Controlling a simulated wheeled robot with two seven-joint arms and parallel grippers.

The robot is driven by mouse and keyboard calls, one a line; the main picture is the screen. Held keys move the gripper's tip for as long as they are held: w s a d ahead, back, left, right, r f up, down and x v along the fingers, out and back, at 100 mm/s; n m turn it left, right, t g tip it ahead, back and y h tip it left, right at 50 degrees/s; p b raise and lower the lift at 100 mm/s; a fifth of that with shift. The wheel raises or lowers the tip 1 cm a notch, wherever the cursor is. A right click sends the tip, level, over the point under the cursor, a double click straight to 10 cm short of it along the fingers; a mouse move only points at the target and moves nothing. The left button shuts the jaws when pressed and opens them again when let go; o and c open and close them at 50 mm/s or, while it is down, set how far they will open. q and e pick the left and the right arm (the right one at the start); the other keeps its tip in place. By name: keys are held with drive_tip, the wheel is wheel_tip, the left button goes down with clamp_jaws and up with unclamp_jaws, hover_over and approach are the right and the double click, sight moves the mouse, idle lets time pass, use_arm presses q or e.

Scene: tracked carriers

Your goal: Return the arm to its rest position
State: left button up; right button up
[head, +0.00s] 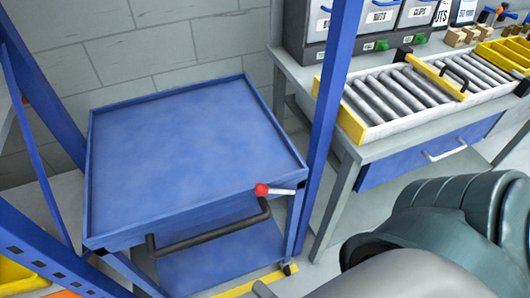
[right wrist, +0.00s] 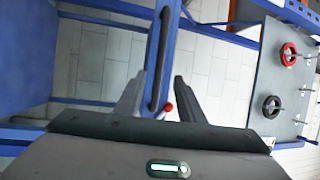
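My right arm comes in at the lower right of the head view, and only a small grey piece near the bottom edge, possibly a fingertip of my right gripper, shows there. In the right wrist view my right gripper (right wrist: 158,85) has its two fingers apart, with nothing held between them. Beyond the fingers is the black handle (right wrist: 161,60) of a blue cart. The blue cart (head: 190,150) has an empty flat top in the head view. A red-knobbed lever (head: 262,190) sits at its front right corner. My left gripper is in neither view.
A blue post (head: 330,100) stands between the cart and a bench with a roller conveyor (head: 400,95). Grey bins (head: 380,15) and a yellow tray (head: 505,52) are on the bench. Blue rack beams (head: 50,250) are at the left. A red ring (right wrist: 289,54) shows in the right wrist view.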

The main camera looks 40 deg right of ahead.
idle(0.4)
